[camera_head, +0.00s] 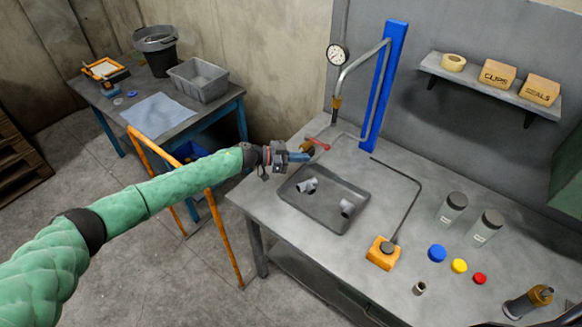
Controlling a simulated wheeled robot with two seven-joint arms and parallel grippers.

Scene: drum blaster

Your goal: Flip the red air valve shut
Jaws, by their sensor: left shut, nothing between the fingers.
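The red air valve handle (321,144) is a small red lever at the back left of the grey workbench (262,205). It sits by a brass-coloured fitting near the foot of the grey pipe. My left gripper (306,156) is shut and empty, with its blue-grey fingertips right beside the fitting, just left of and below the red lever. I cannot tell whether the fingertips touch the valve. The valve body is partly hidden behind the gripper. My right gripper is not in view.
A grey tray (292,204) with pipe fittings lies just in front of the gripper. A blue post (387,75) and a gauge (337,55) rise behind the valve. An orange rail (222,236) stands below my arm. Jars and coloured caps occupy the bench's right side.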

